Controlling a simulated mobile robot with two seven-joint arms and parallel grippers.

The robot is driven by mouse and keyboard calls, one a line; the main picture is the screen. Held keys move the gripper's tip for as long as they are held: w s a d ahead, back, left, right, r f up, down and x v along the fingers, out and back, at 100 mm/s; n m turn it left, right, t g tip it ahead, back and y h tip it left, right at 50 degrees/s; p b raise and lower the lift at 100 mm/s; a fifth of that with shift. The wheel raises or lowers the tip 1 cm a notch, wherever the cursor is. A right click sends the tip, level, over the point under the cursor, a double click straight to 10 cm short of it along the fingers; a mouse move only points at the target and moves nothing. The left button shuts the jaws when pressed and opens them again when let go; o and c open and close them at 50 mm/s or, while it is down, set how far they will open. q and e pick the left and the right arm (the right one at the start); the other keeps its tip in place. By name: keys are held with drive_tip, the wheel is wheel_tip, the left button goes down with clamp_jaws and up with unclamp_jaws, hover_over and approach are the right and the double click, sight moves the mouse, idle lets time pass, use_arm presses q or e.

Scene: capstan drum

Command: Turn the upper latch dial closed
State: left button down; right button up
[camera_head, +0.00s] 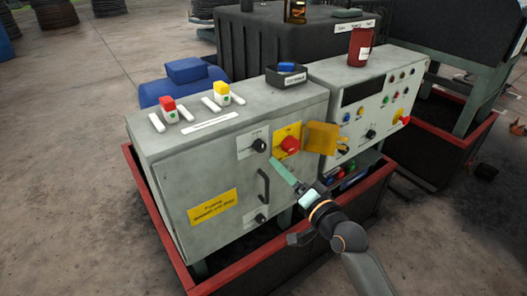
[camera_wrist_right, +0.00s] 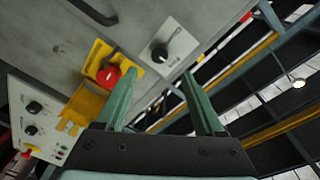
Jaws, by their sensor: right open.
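The upper latch dial (camera_head: 259,145) is a black knob on a pale square plate, high on the grey cabinet door's right side. In the right wrist view the same dial (camera_wrist_right: 160,52) shows just beyond the gap between my fingertips. My right gripper (camera_head: 276,164) is below and right of the dial in the head view. Its green fingers (camera_wrist_right: 160,80) are spread apart, with nothing between them and apart from the knob. The lower latch dial (camera_head: 260,218) is near the door's bottom. My left gripper is not in view.
Right of the dial, a red rotary switch (camera_head: 290,145) sits on a yellow plate beside an open yellow cover (camera_head: 322,137). A black door handle (camera_head: 263,186) is between the two dials. A control panel (camera_head: 370,100) adjoins on the right. A red-rimmed tray (camera_head: 157,220) surrounds the cabinet's base.

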sight(262, 149)
drive_tip(key=x, duration=0.9)
drive_tip(key=shift+b, duration=0.3)
clamp_jaws()
